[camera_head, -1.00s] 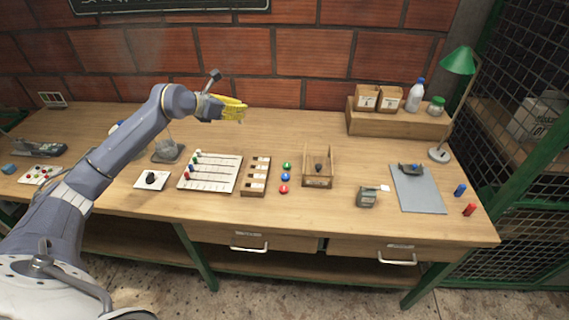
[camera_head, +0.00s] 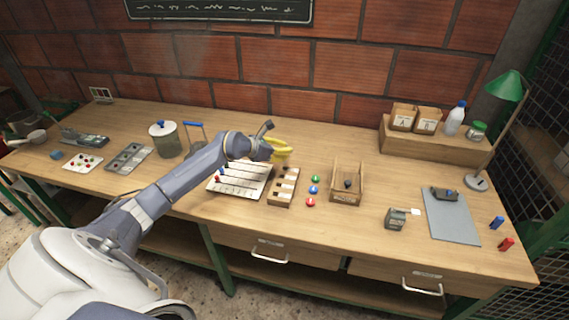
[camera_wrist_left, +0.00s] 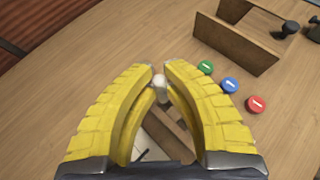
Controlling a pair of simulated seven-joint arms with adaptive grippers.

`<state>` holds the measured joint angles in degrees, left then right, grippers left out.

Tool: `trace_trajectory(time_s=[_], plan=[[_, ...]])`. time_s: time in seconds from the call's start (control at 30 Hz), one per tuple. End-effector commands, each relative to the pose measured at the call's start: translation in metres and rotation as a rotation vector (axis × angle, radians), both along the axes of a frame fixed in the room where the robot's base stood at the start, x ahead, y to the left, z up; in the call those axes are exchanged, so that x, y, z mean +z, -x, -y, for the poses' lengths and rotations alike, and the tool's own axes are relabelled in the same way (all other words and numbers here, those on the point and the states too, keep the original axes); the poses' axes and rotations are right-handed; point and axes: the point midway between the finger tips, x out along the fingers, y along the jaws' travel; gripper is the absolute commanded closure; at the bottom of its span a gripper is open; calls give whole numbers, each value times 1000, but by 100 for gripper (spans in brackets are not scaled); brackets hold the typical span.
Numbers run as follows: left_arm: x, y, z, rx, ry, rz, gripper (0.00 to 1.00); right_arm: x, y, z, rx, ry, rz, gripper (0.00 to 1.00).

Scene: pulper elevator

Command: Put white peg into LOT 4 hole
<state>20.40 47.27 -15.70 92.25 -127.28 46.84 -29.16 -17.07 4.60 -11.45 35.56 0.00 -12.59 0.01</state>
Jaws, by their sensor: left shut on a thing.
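My left gripper (camera_head: 284,152) has yellow fingers, which also fill the left wrist view (camera_wrist_left: 160,80). They are shut on a small white peg (camera_wrist_left: 158,81), whose pale rounded end shows between the fingertips. The gripper is above the back of the white pegboard (camera_head: 238,180) and the narrow wooden block with white labels (camera_head: 284,188). A few coloured pegs stand at the left side of the pegboard. My arm and fingers cover part of the board. The LOT 4 lettering is too small to read. My right gripper is not in view.
Green (camera_head: 315,179), blue (camera_head: 314,189) and red (camera_head: 311,202) discs lie right of the block. An open wooden box (camera_head: 347,182) stands beyond them. A lidded pot (camera_head: 164,138) stands left of my arm. Bare tabletop lies behind the box.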

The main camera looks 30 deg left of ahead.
Motion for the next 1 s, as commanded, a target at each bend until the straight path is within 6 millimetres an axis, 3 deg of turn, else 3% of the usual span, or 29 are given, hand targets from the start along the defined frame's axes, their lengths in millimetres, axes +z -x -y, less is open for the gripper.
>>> trace_trajectory(time_s=[0.3,0.6,1.0], plan=[[-20,0,0,1,2,-1,100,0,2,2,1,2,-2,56],[-53,0,-1,2,1,0,100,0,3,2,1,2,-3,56],[-59,0,0,0,0,1,100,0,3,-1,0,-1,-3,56]])
